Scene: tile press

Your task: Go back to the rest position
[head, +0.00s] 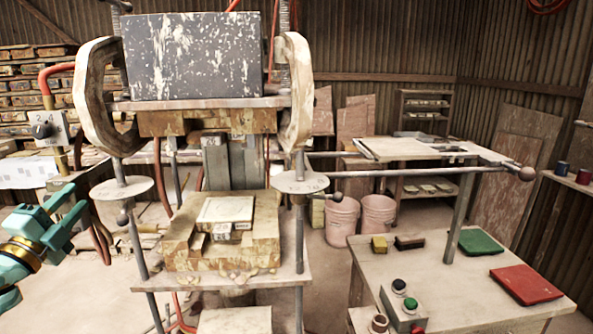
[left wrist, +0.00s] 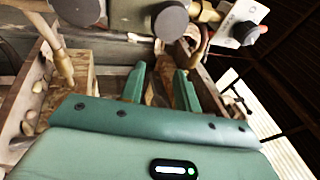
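My left gripper (head: 62,213) is at the left edge of the head view, left of the press and apart from it. Its two green fingers stand apart with nothing visible between them. In the left wrist view the fingers of my left gripper (left wrist: 160,82) also show spread apart and empty, in front of wooden parts and knobs. My right gripper is not in view.
The tile press (head: 225,240) stands in the middle, with a pale tile (head: 226,209) on its lower block. A control box (head: 45,130) with a knob is near my left gripper. A table (head: 450,285) at right holds green (head: 478,241) and red (head: 526,284) pads.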

